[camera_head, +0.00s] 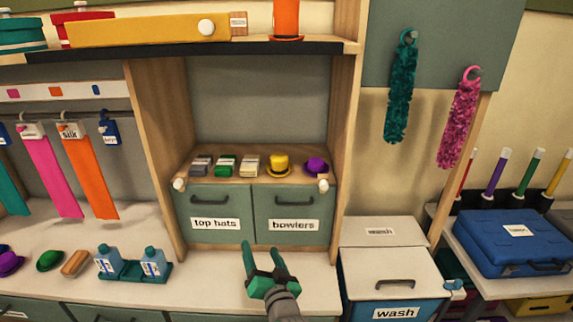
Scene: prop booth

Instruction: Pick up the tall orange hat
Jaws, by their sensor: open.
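The tall orange hat (286,20) stands upright on the dark-edged upper shelf, near its right end. Its top is cut off by the picture's upper edge. My gripper (264,255) is low in the middle, in front of the cupboard doors and the pale counter. Its green fingers are spread apart with nothing between them. It is far below the hat and apart from it.
A long yellow box (140,30) lies on the upper shelf (200,48) left of the hat. Below, a yellow hat (279,164) and a purple hat (316,166) sit in the wooden niche. A wooden post (345,120) stands at right. Blue bottles (152,262) are on the counter.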

